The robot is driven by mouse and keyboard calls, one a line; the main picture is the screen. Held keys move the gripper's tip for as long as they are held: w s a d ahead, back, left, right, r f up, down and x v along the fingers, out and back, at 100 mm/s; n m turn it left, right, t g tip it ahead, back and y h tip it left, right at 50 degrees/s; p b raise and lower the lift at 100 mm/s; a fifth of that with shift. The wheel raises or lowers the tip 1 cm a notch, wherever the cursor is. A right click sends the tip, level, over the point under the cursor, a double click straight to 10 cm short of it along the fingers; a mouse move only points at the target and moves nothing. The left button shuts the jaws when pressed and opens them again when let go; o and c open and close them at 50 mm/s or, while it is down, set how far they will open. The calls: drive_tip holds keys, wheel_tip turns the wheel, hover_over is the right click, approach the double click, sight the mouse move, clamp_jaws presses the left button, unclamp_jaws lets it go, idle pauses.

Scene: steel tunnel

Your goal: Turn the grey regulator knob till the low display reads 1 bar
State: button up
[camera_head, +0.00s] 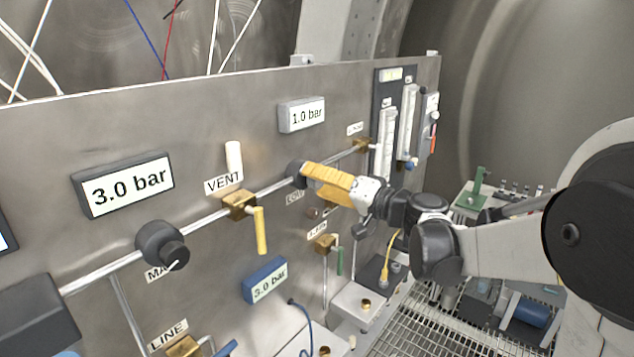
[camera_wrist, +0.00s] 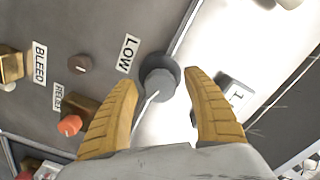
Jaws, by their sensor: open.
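The grey regulator knob (camera_wrist: 158,84) beside the LOW label (camera_wrist: 128,53) sits on a pipe in the wrist view, with a pale pointer line on it. My gripper (camera_wrist: 162,80) is open, its yellow fingertips either side of the knob, with a visible gap on the right. I cannot tell whether either finger touches it. In the head view the knob (camera_head: 296,173) shows at my gripper's (camera_head: 308,178) fingertips, partly hidden. The grey display (camera_head: 302,115) above it reads 1.0 bar.
Another dark knob (camera_head: 163,246), near a partly hidden label, sits left below a display (camera_head: 122,186) reading 3.0 bar. A blue display (camera_head: 265,280) also reads 3.0 bar.

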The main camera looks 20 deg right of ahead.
drive_tip(key=shift+c, duration=0.5)
drive_tip(key=c, duration=1.1)
drive_tip(key=shift+m, duration=0.6)
drive_tip(key=o, duration=1.2)
drive_tip(key=shift+s, duration=0.1)
